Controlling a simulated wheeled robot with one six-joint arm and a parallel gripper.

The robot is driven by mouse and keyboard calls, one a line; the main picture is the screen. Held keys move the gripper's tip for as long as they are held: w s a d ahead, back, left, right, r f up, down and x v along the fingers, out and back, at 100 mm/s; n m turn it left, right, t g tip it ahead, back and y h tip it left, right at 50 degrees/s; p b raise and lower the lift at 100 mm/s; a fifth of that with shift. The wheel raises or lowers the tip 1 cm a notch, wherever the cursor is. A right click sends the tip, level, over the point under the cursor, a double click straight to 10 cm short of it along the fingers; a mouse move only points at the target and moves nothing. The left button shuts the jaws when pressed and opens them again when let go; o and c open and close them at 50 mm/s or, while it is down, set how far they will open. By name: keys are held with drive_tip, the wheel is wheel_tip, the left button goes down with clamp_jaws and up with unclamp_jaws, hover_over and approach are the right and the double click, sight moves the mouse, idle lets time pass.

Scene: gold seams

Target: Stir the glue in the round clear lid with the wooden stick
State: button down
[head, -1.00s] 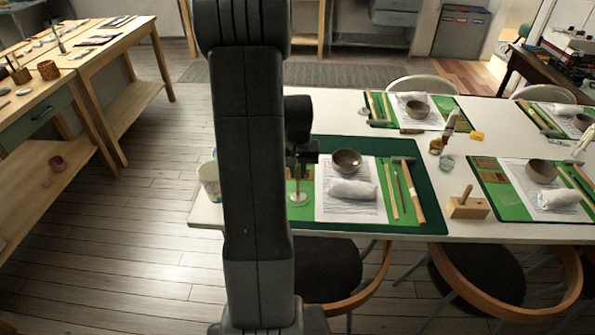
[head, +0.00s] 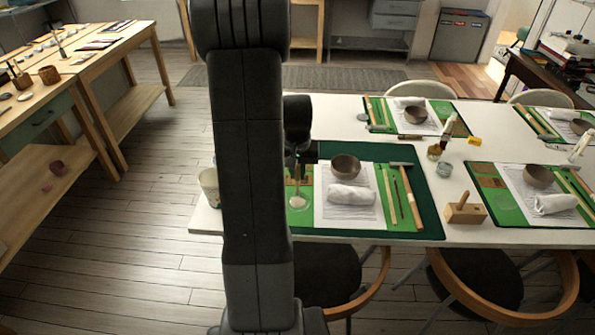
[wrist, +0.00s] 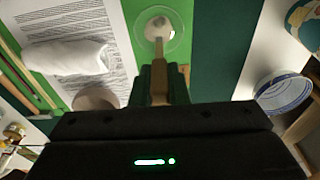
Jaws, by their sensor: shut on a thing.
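My gripper (wrist: 160,82) is shut on the wooden stick (wrist: 159,91), which points down from the fingers. The round clear lid (wrist: 177,42) lies flat on the green mat and holds a pale patch of glue (wrist: 157,24). In the wrist view the stick's far end overlaps the glue; whether it touches the lid's bottom I cannot tell. In the head view my gripper (head: 300,158) is above the lid (head: 299,203), with the stick (head: 297,176) near upright between them. My arm hides the mat's left part.
Right of the lid are a rolled white cloth (head: 351,195) on a printed sheet, a brown bowl (head: 345,166) and several tools. A cup (head: 209,186) stands at the table's left end. A blue-rimmed bowl (wrist: 283,92) shows in the wrist view.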

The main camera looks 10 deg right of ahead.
drive_tip(key=shift+r+p, duration=1.85)
drive_tip(key=shift+r, duration=0.75)
